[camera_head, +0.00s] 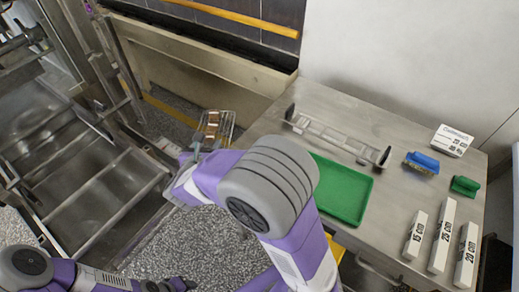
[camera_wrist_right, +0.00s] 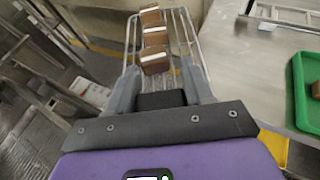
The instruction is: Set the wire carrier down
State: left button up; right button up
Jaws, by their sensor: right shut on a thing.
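The wire carrier (camera_head: 214,124) is a small rack of thin wires with brown blocks on it. In the right wrist view the carrier (camera_wrist_right: 186,32) extends away from the fingers, with three brown blocks (camera_wrist_right: 155,60) in a row. My right gripper (camera_head: 200,146) is shut on its near end and holds it in the air, left of the steel table. The right gripper (camera_wrist_right: 160,84) also shows in the wrist view. My left arm is at the bottom left of the head view; a dark part at the bottom edge may be its gripper (camera_head: 178,285), but its jaws are unclear.
The steel table (camera_head: 400,110) carries a green tray (camera_head: 345,190), a rail-like metal frame (camera_head: 335,137), a blue brush (camera_head: 422,162), a green block (camera_head: 464,186) and white labelled blocks (camera_head: 440,235). A metal machine (camera_head: 70,150) stands at the left. Bare tabletop lies around the frame.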

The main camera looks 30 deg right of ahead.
jog(key=d+f+m+g+h+b, duration=0.2)
jog(key=d+m+g+h+b, duration=0.35)
jog(key=d, duration=0.75)
jog(key=shift+m+y, duration=0.35)
jog(key=shift+y, duration=0.1)
jog(key=f+b, duration=0.1)
jog(key=f, duration=0.2)
jog(key=f+b, duration=0.2)
jog(key=f, duration=0.1)
jog(key=f+b, duration=0.2)
jog(key=f, duration=0.1)
jog(key=shift+s+d+f, duration=0.2)
jog(key=shift+d+f, duration=0.1)
jog(key=shift+d, duration=0.05)
jog(key=shift+r, duration=0.1)
jog(key=o, duration=1.1)
